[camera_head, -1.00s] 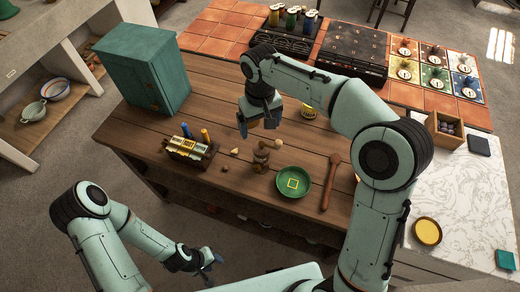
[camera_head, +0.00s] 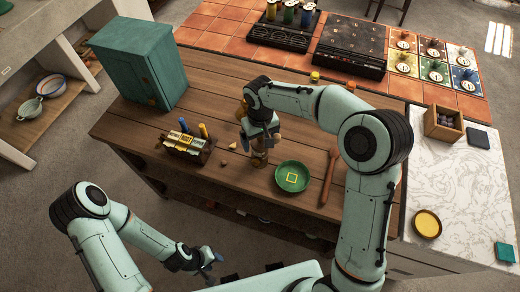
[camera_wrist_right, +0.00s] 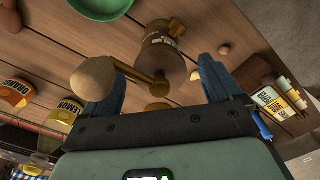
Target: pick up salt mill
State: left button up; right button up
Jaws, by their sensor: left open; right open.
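The salt mill (camera_head: 260,160), brown wood with a crank and round knob, stands upright on the wooden counter, left of a green bowl. My right gripper (camera_head: 260,133) is open and directly over it, hiding its top in the head view. In the right wrist view the mill's body (camera_wrist_right: 163,55) lies between and just beyond the two open fingers (camera_wrist_right: 160,85). Its crank reaches left, with the knob (camera_wrist_right: 93,78) in front of the left finger. I cannot tell whether a finger touches it. My left gripper (camera_head: 211,262) is open and empty, low in front of the counter.
The green bowl (camera_head: 292,177) and a wooden spoon (camera_head: 329,177) lie right of the mill. A tea rack (camera_head: 187,146) and small pale pieces are to its left. A teal cabinet (camera_head: 140,62) stands behind left. Jars labelled orange (camera_wrist_right: 14,92) and lemon (camera_wrist_right: 64,113) show in the wrist view.

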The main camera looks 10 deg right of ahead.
grip_shut()
jog(key=shift+r, duration=0.1)
